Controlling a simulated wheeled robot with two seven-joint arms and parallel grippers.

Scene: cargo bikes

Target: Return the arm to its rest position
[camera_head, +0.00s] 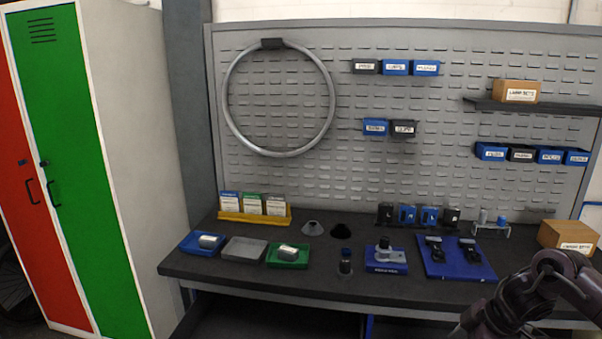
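Part of my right arm (548,275) shows at the bottom right, bent, in front of the right end of the workbench. It runs down out of the picture, and no gripper fingers can be made out. My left arm and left gripper are not in view. I see no object held.
The dark workbench (215,268) carries a blue tray (190,244), a grey tray (232,255), a green tray (275,262), a blue mat (470,268) with dark tools and a cardboard box (567,230). A pegboard (300,180) stands behind. Lockers (75,130) stand left.

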